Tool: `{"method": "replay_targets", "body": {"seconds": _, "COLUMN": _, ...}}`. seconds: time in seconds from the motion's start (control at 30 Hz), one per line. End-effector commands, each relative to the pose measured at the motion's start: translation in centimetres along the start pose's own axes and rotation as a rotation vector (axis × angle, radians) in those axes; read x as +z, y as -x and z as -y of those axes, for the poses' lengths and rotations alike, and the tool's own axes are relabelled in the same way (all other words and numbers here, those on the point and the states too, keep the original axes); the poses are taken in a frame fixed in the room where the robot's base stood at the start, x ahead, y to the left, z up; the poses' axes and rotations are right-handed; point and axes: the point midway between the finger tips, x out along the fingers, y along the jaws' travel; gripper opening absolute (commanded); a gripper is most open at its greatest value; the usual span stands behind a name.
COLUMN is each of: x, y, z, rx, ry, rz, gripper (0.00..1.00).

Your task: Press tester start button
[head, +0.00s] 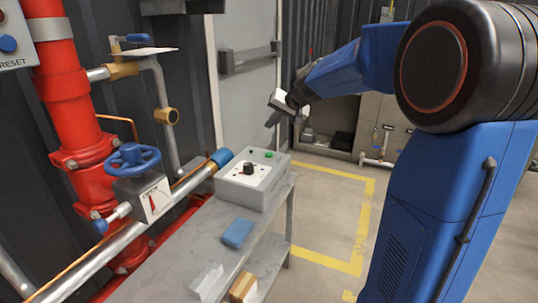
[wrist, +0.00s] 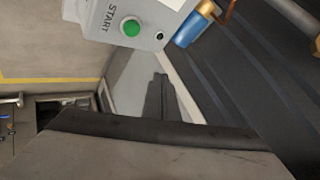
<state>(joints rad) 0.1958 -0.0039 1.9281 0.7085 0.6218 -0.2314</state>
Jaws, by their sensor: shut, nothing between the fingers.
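The tester is a grey box (head: 232,192) with a pale top panel on the metal bench in the head view. Its green start button (head: 268,155) is at the panel's far right, beyond a black knob (head: 248,169). In the wrist view the green button (wrist: 131,27) shows at the top, beside the word START, with nothing touching it. My gripper (head: 271,121) is shut and empty, in the air above and beyond the box, clear of the button. The broad grey-brown shape along the bottom of the wrist view hides part of the scene.
The floor to the right is open, with yellow lines.

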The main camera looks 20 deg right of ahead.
Motion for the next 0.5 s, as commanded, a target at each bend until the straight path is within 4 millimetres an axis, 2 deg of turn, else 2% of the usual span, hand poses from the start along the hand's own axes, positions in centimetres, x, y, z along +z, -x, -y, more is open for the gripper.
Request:
{"method": "replay_targets", "body": {"seconds": 0.27, "x": 0.6, "y": -0.8, "z": -0.6, "rx": 0.001, "ry": -0.001, "rz": 0.003, "gripper": 0.00}}
{"method": "replay_targets", "body": {"seconds": 0.5, "x": 2.0, "y": -2.6, "z": -1.9, "rx": 0.001, "ry": 0.000, "rz": 0.002, "gripper": 0.00}}
